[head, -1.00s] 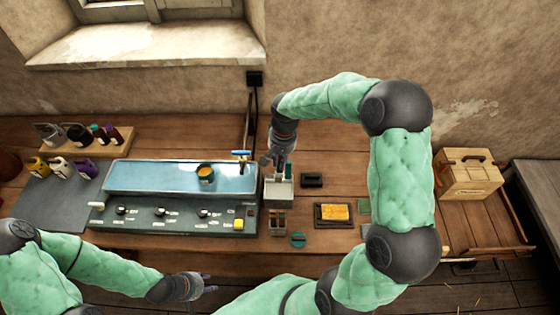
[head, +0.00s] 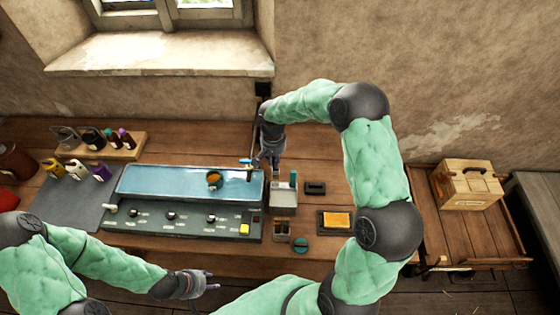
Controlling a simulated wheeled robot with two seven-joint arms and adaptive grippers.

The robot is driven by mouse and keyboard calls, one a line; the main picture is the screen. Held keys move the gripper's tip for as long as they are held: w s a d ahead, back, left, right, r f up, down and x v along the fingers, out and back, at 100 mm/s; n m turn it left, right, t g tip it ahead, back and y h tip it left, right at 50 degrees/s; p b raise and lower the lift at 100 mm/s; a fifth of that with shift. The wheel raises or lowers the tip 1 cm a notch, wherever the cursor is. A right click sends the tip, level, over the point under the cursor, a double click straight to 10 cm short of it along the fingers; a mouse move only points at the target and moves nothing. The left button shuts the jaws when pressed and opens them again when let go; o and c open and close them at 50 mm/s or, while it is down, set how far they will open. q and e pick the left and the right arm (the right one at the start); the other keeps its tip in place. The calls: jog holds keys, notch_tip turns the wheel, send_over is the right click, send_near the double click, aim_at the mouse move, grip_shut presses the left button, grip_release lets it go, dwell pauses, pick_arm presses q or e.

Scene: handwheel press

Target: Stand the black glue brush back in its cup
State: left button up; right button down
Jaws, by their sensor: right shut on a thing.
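My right gripper (head: 273,163) is shut at the right end of the blue tray, above and just behind a pale grey cup-like holder (head: 284,200). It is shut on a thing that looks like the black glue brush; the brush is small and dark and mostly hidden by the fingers. A green-handled tool (head: 293,179) stands upright in the holder. I cannot tell whether the held brush touches the holder. My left gripper (head: 212,281) is open and empty in front of the table's front edge.
A small tap (head: 247,163) is close left of my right gripper. A black block (head: 315,188) and a yellow sponge tray (head: 336,221) are to the right. Bottles stand far left.

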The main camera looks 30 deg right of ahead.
jog(key=shift+w+a+f, duration=0.1)
jog(key=shift+w, duration=0.15)
jog(key=b, duration=0.2)
send_over(274, 178)
jog(key=shift+w+d+f, duration=0.1)
jog(key=shift+w+f, duration=0.1)
jog(key=shift+f, duration=0.9)
jog(key=shift+w+d+f, duration=0.1)
jog(key=shift+w+f, duration=0.1)
jog(key=shift+f, duration=0.85)
jog(key=shift+f+b, duration=3.35)
jog(key=shift+f, duration=0.65)
jog(key=c, duration=1.1)
grip_release()
notch_tip(274, 178, up, 12)
jog(key=shift+a, duration=0.1)
